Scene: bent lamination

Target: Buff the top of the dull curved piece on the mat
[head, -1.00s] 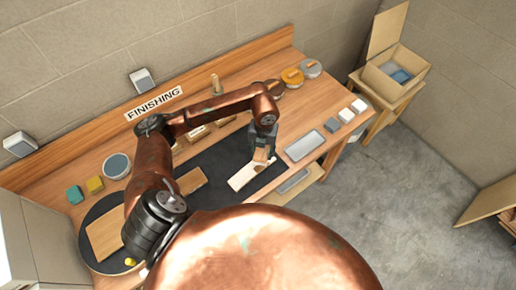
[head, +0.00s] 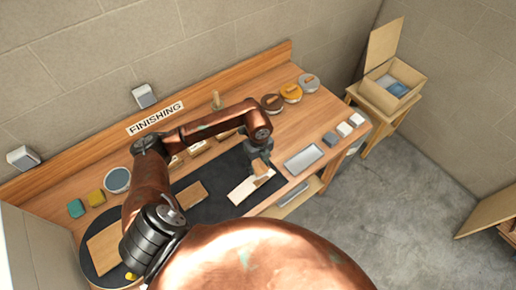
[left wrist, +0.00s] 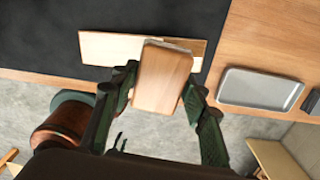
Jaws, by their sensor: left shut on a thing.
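My left gripper (head: 259,160) is shut on a wooden block (head: 260,169); the block also shows in the left wrist view (left wrist: 162,78), between the two green fingers. The block is over the right part of a long pale piece (head: 242,190) on the dark mat (head: 222,204). In the left wrist view the piece (left wrist: 108,48) is pale on the left and browner at its right end, and the block hides part of its middle. I cannot tell whether block and piece touch. A brown wooden piece (head: 191,195) lies further left on the mat. My right gripper is not in view.
A grey tray (head: 302,160) lies right of the mat, with small grey and white blocks (head: 344,129) beyond. Several round tins (head: 291,92) stand at the back right. A round dark plate with a board (head: 103,248) is at the left. The bench's front edge is close.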

